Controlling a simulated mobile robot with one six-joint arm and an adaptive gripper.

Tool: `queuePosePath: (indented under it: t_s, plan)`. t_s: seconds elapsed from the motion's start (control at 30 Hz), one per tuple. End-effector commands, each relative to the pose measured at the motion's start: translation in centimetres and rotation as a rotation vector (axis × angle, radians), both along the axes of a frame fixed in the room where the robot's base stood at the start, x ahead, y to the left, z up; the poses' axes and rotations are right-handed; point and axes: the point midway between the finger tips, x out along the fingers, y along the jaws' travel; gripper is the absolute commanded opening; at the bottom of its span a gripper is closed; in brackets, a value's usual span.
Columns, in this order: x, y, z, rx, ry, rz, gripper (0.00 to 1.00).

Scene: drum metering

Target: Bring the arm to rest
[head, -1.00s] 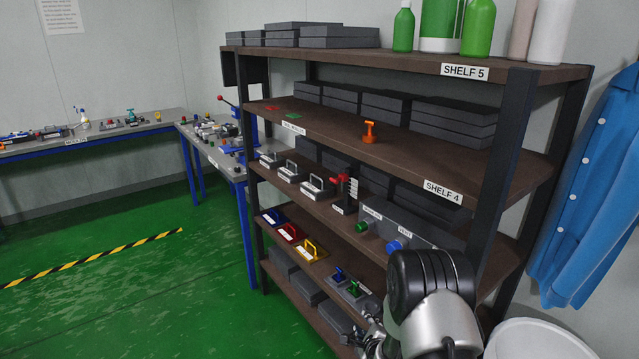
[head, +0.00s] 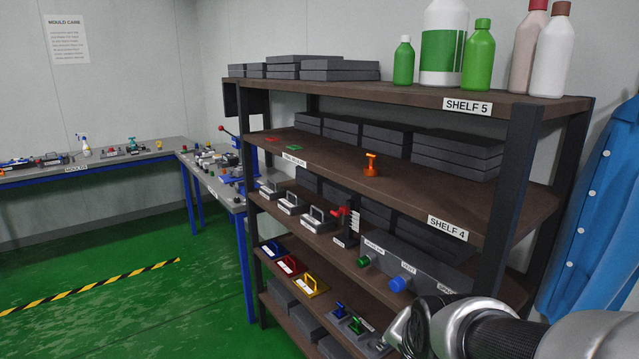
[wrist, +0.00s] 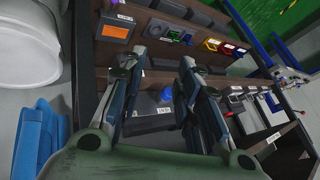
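My arm (head: 480,326) reaches in from the lower right of the head view, low in front of the shelf rack (head: 512,190). Its end is cut off by the bottom edge there, so the fingertips do not show clearly. In the wrist view my gripper (wrist: 160,64) has its two fingers well apart with nothing held between them. The fingers point toward the rack, which appears tilted in that view. A grey box with a blue knob (head: 399,284) is close by; the knob shows between the fingers in the wrist view (wrist: 166,95).
The rack carries grey boxes, bottles (head: 478,55), an orange-handled item (head: 371,164) and several handled blocks. A blue coat (head: 597,200) hangs at right. A white bin (wrist: 28,45) shows in the wrist view. Open green floor (head: 130,275) lies left, with benches beyond.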

Motion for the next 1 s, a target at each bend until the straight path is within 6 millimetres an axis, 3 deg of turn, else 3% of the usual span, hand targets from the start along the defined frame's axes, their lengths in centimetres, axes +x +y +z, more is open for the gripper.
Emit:
queuePosePath:
  t_s: [0.03, 0.2, 0.3, 0.43, 0.6, 1.0]
  plan:
    - [-2.4, 0.0, 1.4, -0.046, 0.013, 0.064, 0.31]
    - [-10.7, 0.1, 3.4, -0.196, 0.101, 0.304, 0.31]
    - [-15.0, 0.2, 3.8, -0.264, 0.143, 0.432, 0.31]
    - [-19.1, 0.2, 3.8, -0.323, 0.184, 0.557, 0.31]
    - [-21.3, 0.3, 3.6, -0.352, 0.209, 0.631, 0.31]
    - [-21.4, 0.3, 3.6, -0.355, 0.212, 0.637, 0.31]
